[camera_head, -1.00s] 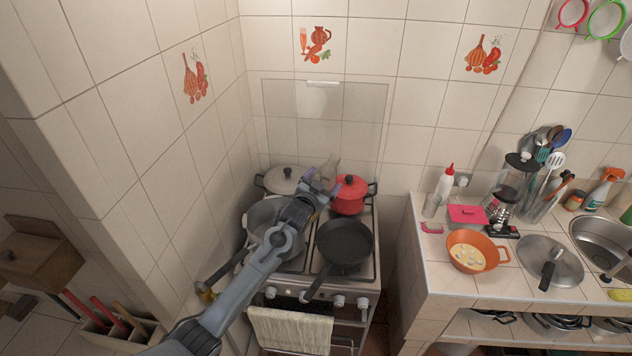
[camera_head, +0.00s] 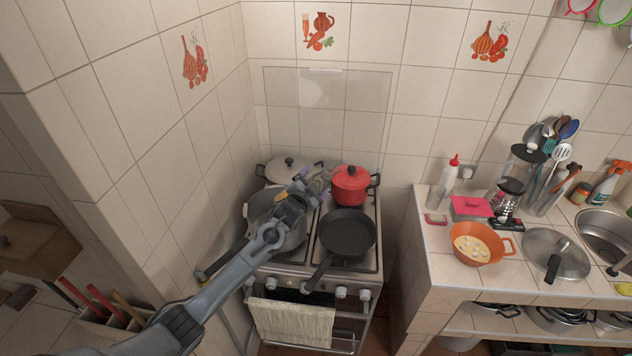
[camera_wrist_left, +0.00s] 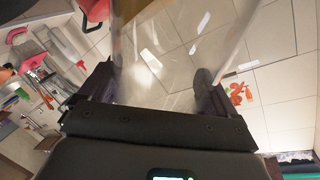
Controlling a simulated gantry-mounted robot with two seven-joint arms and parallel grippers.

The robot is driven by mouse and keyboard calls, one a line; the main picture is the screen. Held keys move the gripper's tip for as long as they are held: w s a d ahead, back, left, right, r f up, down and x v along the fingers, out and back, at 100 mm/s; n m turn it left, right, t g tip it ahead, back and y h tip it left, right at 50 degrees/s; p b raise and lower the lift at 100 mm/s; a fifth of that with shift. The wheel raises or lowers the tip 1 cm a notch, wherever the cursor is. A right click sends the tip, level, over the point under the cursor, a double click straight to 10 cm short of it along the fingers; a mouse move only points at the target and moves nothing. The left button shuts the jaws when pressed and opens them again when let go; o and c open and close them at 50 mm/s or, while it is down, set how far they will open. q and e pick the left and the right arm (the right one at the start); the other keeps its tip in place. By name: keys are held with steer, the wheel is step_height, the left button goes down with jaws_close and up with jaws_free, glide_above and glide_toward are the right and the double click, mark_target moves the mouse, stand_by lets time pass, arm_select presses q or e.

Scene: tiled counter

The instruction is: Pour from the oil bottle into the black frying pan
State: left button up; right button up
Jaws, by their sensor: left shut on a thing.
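The black frying pan (camera_head: 347,232) sits on the front right of the stove, its handle pointing toward the front left. My left gripper (camera_head: 314,186) is above the back of the stove, left of the red pot and behind and left of the pan. It is shut on the clear oil bottle (camera_wrist_left: 180,50), which stands between the two fingers in the left wrist view. A yellowish tint shows at the bottle's upper left there. In the head view the bottle is hard to make out, and its exact tilt cannot be told. My right gripper is not in view.
A red lidded pot (camera_head: 351,186) stands close behind the pan. A grey pot (camera_head: 262,212) lies partly under my left arm, with a lidded pot (camera_head: 286,168) behind it. The counter at right holds an orange bowl (camera_head: 478,243) and a metal lid (camera_head: 540,250).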

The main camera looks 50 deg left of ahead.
arm_select(q)
steer(key=shift+s+a+f+m+b, duration=0.15)
steer(key=shift+f+m+b, duration=0.1)
steer(key=shift+f, duration=0.15)
steer(key=shift+a+f+m+b, duration=0.1)
steer(key=shift+f+m+b, duration=0.1)
steer(key=shift+f, duration=0.2)
steer(key=shift+s+a+f+m+g+b, duration=0.15)
steer(key=shift+a+f+m+g+b, duration=0.1)
steer(key=shift+f+m+b, duration=0.2)
steer(key=shift+s+a+f+m+g+b, duration=0.15)
steer(key=shift+a+f+m+g+b, duration=0.1)
steer(key=shift+f+m+b, duration=0.2)
steer(key=shift+s+a+f+m+y, duration=0.1)
steer(key=shift+f+m+y, duration=0.2)
steer(key=shift+f, duration=0.15)
steer(key=shift+s+a+r+m+g+y+p, duration=0.1)
steer(key=shift+r+m+g+y+p, duration=0.1)
steer(key=shift+r+m+p, duration=0.3)
steer(key=shift+s+a+r+m+g+y+p, duration=0.1)
steer(key=shift+r+m+g+p, duration=0.15)
steer(key=shift+r+p, duration=0.4)
steer(key=shift+a+f+m, duration=0.15)
steer(key=shift+f+m, duration=0.3)
steer(key=shift+m, duration=0.25)
steer(key=shift+f, duration=0.25)
steer(key=shift+d+m+g+y+p, duration=0.2)
steer(key=shift+m+g+y+p, duration=0.35)
steer(key=shift+m, duration=0.55)
steer(key=shift+w+r, duration=0.1)
